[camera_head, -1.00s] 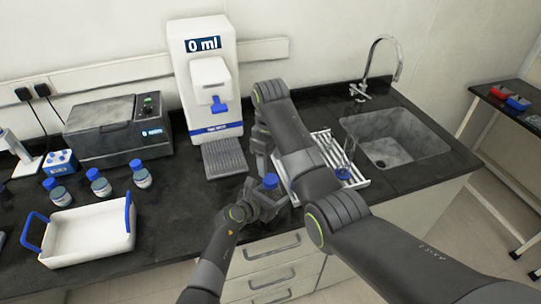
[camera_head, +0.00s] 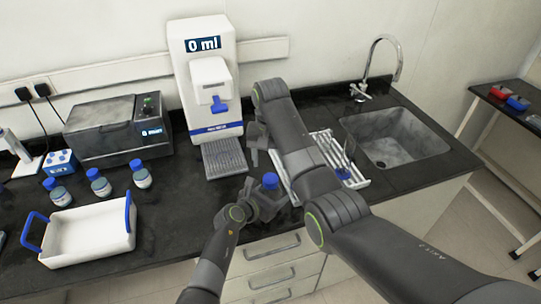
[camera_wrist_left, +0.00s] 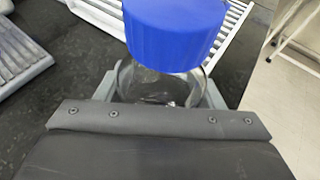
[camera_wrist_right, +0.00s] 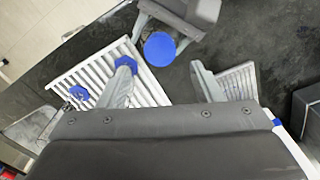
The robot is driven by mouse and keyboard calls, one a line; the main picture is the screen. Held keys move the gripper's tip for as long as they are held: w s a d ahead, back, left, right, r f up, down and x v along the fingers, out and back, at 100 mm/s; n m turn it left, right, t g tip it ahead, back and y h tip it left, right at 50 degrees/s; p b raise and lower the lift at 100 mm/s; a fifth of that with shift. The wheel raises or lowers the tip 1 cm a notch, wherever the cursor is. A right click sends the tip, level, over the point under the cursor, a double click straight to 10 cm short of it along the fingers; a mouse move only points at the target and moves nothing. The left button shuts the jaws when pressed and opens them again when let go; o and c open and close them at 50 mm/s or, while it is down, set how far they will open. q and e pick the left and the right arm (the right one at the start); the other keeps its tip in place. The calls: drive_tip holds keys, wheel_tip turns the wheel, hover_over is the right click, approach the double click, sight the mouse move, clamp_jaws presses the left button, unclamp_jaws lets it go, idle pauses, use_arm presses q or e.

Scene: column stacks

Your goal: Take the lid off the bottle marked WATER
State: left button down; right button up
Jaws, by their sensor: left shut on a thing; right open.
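My left gripper (camera_head: 262,203) is shut on a clear glass bottle (camera_wrist_left: 150,88) with a ribbed blue lid (camera_wrist_left: 174,35), held near the counter's front edge. The lid is on the bottle and also shows in the head view (camera_head: 270,180) and the right wrist view (camera_wrist_right: 160,49). No marking on this bottle can be read. My right gripper (camera_wrist_right: 165,88) is open and empty, its fingers apart and short of the lid. In the head view it is partly hidden by its own arm. Three more blue-lidded bottles (camera_head: 98,183) stand at the left; their labels are too small to read.
A white tray (camera_head: 85,236) with blue handles stands at the left. A white dispenser (camera_head: 205,75) reading 0 ml and a dark machine (camera_head: 117,130) stand behind. A slatted white rack (camera_head: 352,182) with blue-topped items lies before the sink (camera_head: 402,140).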

sight(271, 178)
wheel_tip(271, 178, down, 7)
idle(0.3)
drive_tip(key=shift+c, duration=0.2)
drive_tip(key=c, duration=1)
drive_tip(key=n, duration=0.6)
drive_tip(key=shift+r, duration=0.25)
drive_tip(key=shift+r, duration=0.9)
